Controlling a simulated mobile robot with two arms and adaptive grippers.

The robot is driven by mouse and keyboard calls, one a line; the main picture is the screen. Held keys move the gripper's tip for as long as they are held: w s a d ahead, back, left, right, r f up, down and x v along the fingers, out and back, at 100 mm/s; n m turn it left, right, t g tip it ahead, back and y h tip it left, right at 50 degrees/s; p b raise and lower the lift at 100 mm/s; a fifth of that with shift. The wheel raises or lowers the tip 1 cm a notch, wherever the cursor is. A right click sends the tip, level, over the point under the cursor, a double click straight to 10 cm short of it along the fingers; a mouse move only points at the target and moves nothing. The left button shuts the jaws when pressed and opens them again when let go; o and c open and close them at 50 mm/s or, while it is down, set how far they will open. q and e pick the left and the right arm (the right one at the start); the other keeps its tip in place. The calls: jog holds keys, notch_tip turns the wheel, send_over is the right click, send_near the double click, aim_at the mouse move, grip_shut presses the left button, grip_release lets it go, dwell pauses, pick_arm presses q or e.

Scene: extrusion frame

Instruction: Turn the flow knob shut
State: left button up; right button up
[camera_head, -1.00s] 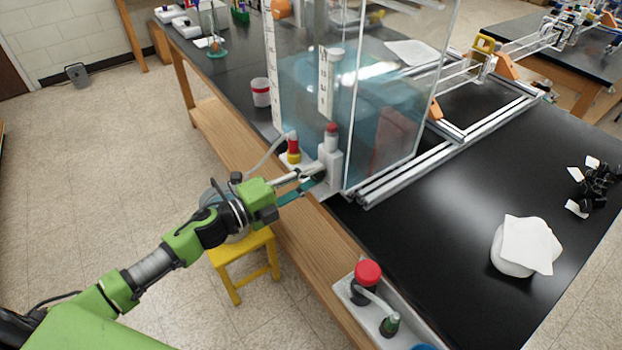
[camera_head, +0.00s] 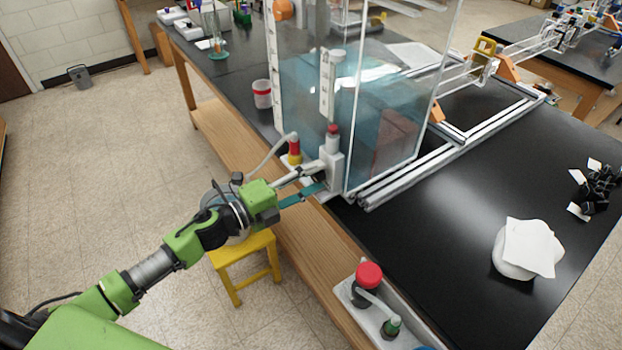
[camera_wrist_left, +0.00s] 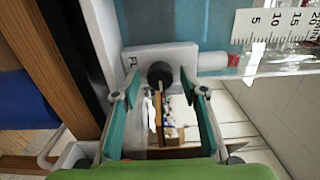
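The flow knob (camera_wrist_left: 159,75) is a round black knob on a white block (camera_wrist_left: 185,57) marked with letters starting "FL", in the left wrist view. The block also shows in the head view (camera_head: 331,166), at the lower corner of a clear tank (camera_head: 376,120) holding bluish water. My left gripper (camera_wrist_left: 160,82) has teal-lined fingers spread on both sides of the knob, with a visible gap on each side. In the head view the gripper (camera_head: 308,181) reaches the block from the left, and its fingers largely hide the knob. My right gripper is not in view.
A white tray (camera_head: 345,294) with a red-capped bottle (camera_head: 368,283) sits on the near bench edge. A yellow stool (camera_head: 240,252) stands below my left arm. A metal rail frame (camera_head: 430,165) lies beside the tank.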

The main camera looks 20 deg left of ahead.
pick_arm(q)
jog(key=shift+s, duration=0.1)
jog(key=v, duration=1.1)
jog(key=shift+s+a, duration=0.3)
